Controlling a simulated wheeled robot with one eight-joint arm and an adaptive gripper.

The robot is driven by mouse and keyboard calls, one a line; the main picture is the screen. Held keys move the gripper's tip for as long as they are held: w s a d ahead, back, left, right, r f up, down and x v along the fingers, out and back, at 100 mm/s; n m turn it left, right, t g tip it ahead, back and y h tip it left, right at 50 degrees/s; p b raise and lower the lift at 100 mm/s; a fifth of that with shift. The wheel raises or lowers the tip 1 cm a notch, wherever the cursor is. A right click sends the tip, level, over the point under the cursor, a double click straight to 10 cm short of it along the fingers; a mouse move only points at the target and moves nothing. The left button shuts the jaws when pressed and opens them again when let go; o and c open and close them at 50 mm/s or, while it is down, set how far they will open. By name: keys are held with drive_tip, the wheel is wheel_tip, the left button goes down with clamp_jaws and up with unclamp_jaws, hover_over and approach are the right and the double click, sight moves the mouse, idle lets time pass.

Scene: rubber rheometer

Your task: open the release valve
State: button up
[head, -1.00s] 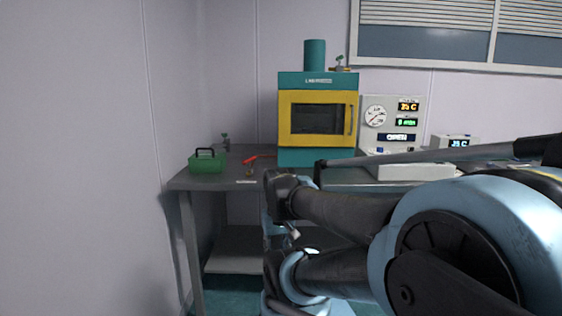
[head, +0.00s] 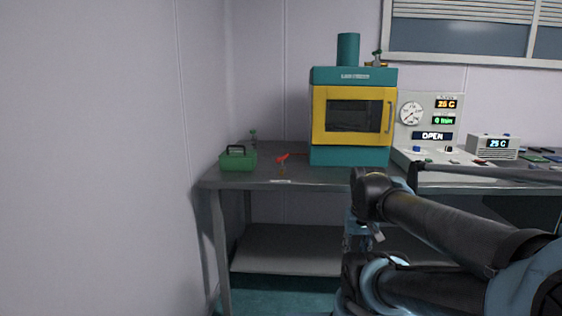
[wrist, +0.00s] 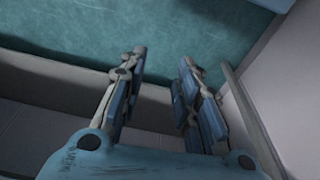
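Several valve-like fittings stand at the bench, and I cannot tell for sure which is the release valve. A small valve with a red handle (head: 282,158) stands near the bench's front edge. A green-handled fitting (head: 253,138) is at the back left behind the green box. Another small green-handled brass fitting (head: 377,57) sits on top of the teal and yellow machine (head: 352,75). In the wrist view my gripper (wrist: 162,62) has its two fingers apart with nothing between them. It points down over teal floor, away from these fittings.
The grey bench (head: 320,178) has a lower shelf (head: 285,250). A green box with a black handle (head: 238,160) is at its left end. A gauge panel (head: 430,112) reads OPEN, right of the machine. A wall is close on the left. My arm covers the lower right.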

drive_tip(key=w+r, duration=0.5)
drive_tip(key=r, duration=0.3)
wheel_tip(320, 180, up, 25)
drive_tip(key=m+g, duration=0.2)
drive_tip(key=m, duration=0.3)
hover_over(282, 158)
drive_tip(key=w, duration=0.2)
drive_tip(key=f, duration=1.6)
drive_tip(key=shift+s+f, duration=0.2)
drive_tip(key=shift+f, duration=0.2)
clamp_jaws()
